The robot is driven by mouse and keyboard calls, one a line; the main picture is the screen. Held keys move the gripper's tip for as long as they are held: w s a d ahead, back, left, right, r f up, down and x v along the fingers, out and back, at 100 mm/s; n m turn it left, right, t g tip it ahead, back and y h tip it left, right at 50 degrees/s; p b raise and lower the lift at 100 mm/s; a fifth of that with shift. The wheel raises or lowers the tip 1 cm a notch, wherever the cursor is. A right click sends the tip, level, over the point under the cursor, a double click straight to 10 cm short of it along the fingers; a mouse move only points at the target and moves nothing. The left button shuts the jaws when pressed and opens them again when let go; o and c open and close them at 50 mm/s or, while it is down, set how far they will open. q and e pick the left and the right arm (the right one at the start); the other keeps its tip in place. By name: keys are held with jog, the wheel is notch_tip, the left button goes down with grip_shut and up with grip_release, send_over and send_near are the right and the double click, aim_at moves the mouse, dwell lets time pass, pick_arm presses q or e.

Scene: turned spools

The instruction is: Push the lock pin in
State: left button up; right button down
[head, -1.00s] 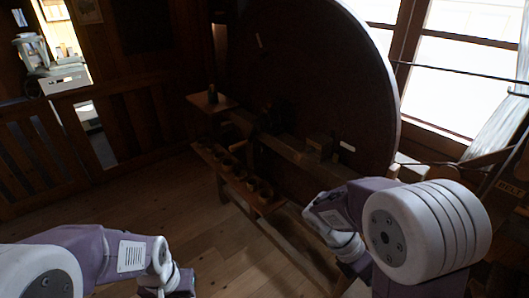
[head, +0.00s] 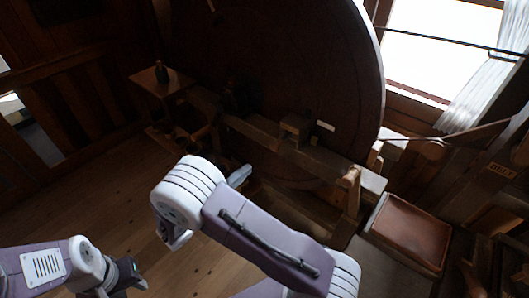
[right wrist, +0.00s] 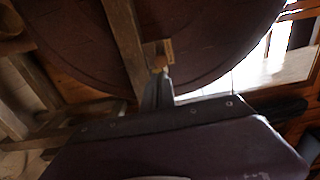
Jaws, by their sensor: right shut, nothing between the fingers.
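In the right wrist view, my right gripper (right wrist: 158,84) is shut and empty. Its narrow grey fingertips point up at a small round wooden knob (right wrist: 160,63), which looks like the lock pin's end. The tips look right at the knob or just short of it; I cannot tell if they touch. A small tan plate (right wrist: 168,48) is beside the knob, in front of the big dark wheel (right wrist: 215,50). In the head view I cannot make out the pin for certain. My left gripper (head: 128,275) is low at the left; its jaws are too dark to read.
The wheel (head: 270,65) stands behind a wooden bench beam (head: 265,135). A small shelf (head: 150,85) with a dark bottle (head: 161,72) is at the left. A brown leather-topped seat (head: 412,230) is at the right. Floor at the left is clear.

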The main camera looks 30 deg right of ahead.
aim_at(273, 148)
jog(key=p+x, duration=0.1)
jog(key=x, duration=0.9)
jog(key=shift+s+d+r, duration=0.1)
jog(key=shift+s+d, duration=0.05)
jog(key=shift+d, duration=0.1)
jog(key=shift+d+r, duration=0.1)
jog(key=shift+d, duration=0.15)
jog(key=p+x, duration=0.1)
jog(key=x, duration=0.2)
jog(key=shift+a+r, duration=0.1)
jog(key=shift+a, duration=0.05)
jog(key=shift+p, duration=0.3)
